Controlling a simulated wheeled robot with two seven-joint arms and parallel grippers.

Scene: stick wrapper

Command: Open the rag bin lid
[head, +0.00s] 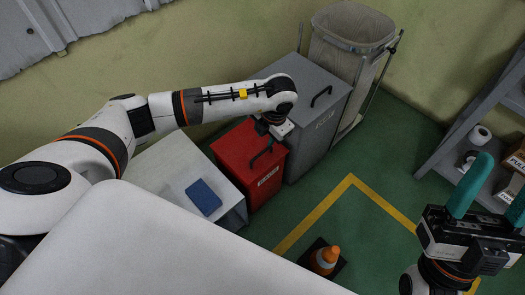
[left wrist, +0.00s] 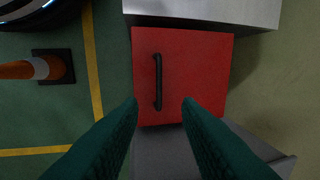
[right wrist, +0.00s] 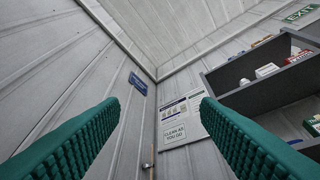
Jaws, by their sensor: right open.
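The red bin (head: 232,154), which I take to be the rag bin, stands on the floor with its lid shut. A black bar handle (head: 262,152) sits on the lid. In the left wrist view the red lid (left wrist: 205,75) lies below, and its handle (left wrist: 158,82) lines up with the gap between my fingers. My left gripper (left wrist: 160,110) is open and empty above the lid, apart from the handle as far as I can tell. In the head view its fingers are mostly hidden. My right gripper (head: 491,195) is open and empty, pointing up at far right.
A taller grey bin (head: 315,120) with its own handle stands right behind the red bin. A white cabinet with a blue cloth (head: 203,197) is to its left.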

